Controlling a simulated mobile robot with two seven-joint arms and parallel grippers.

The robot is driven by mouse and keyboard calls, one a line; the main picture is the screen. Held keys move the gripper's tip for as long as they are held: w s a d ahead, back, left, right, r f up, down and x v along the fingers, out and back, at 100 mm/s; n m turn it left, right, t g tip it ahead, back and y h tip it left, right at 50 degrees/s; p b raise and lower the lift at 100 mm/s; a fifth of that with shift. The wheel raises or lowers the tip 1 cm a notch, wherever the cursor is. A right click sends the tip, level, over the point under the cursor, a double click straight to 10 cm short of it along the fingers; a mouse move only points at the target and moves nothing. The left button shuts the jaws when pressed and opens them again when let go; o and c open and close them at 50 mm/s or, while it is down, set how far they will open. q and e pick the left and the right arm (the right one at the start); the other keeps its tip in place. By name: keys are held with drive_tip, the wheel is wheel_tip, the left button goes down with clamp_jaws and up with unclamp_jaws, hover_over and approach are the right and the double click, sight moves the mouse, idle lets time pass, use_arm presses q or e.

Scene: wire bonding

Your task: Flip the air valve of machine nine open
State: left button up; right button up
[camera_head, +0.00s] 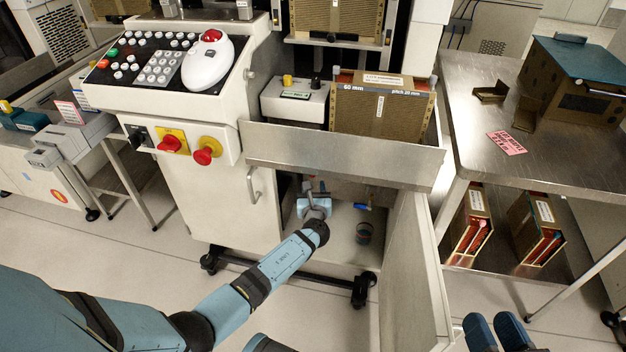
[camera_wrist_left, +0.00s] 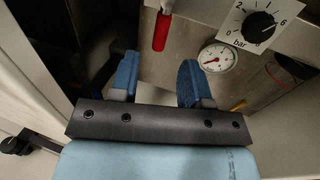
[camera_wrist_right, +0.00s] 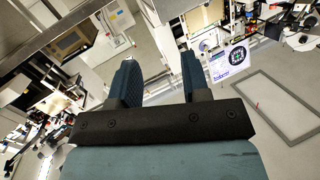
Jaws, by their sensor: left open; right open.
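My left gripper (camera_head: 315,190) reaches into the open lower cabinet of the machine (camera_head: 215,190). In the left wrist view it is open and empty, with blue fingertips apart. A red lever handle (camera_wrist_left: 161,31) hangs down beyond the fingertips, roughly between them and apart from them; its top is cut off by the frame. It looks like the air valve's handle, though no label shows. A round pressure gauge (camera_wrist_left: 217,57) and a black knob on a bar dial (camera_wrist_left: 256,25) are to its right. My right gripper (camera_head: 495,331) is open and empty, outside the cabinet at bottom right.
The open cabinet door (camera_head: 413,270) stands right of my left arm. A small blue handle (camera_head: 362,207) and a dark cylinder (camera_head: 364,233) are inside the cabinet, right of the gripper. A metal table (camera_head: 540,150) stands at the right. A metal ledge (camera_head: 340,158) overhangs the cabinet opening.

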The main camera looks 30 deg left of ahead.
use_arm(q)
drive_tip(key=b+x, duration=0.2)
drive_tip(key=x, duration=0.4)
drive_tip(key=shift+w+b, duration=0.15)
drive_tip(key=shift+b, duration=0.15)
use_arm(e)
drive_tip(key=shift+w+d+f+n+t, duration=0.3)
drive_tip(key=shift+w+d+n, duration=0.15)
drive_tip(key=shift+w+n, duration=0.4)
use_arm(q)
drive_tip(key=shift+c, duration=0.2)
use_arm(e)
drive_tip(key=shift+s, duration=0.1)
use_arm(q)
clamp_jaws()
